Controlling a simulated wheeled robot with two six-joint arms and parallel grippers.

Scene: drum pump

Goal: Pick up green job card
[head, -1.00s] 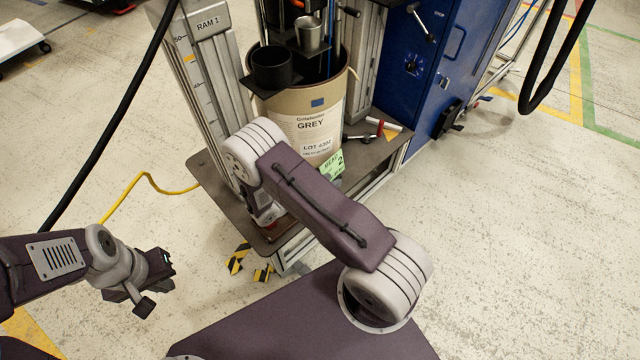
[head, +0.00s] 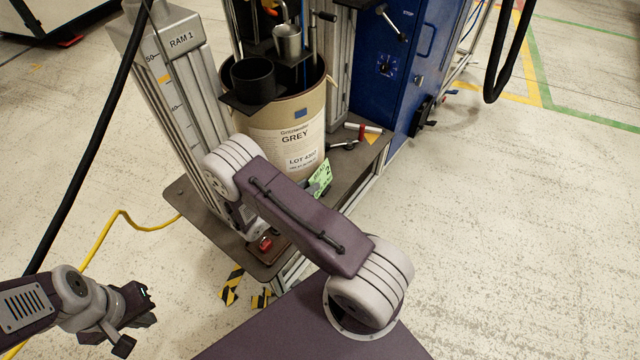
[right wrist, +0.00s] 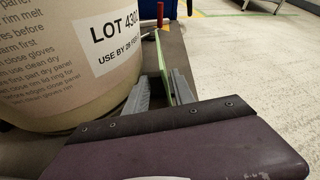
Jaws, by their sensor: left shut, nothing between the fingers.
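The green job card (head: 320,177) stands at the front of the ram's base plate, beside the beige drum (head: 300,130). In the head view my right arm partly covers it. In the right wrist view the card (right wrist: 166,66) is seen nearly edge-on as a thin green strip. My right gripper (right wrist: 160,82) is open, with the strip showing in the gap between its two grey fingers; I see no clear contact. My left gripper (head: 148,304) is shut and empty, low at the left, far from the card.
The drum stands close to the left of my right gripper. A red-handled tool (head: 362,128) lies on the base plate (head: 185,200) behind the card. A blue cabinet (head: 392,80) stands behind. A yellow cable (head: 120,213) runs over the floor at the left. The floor at right is clear.

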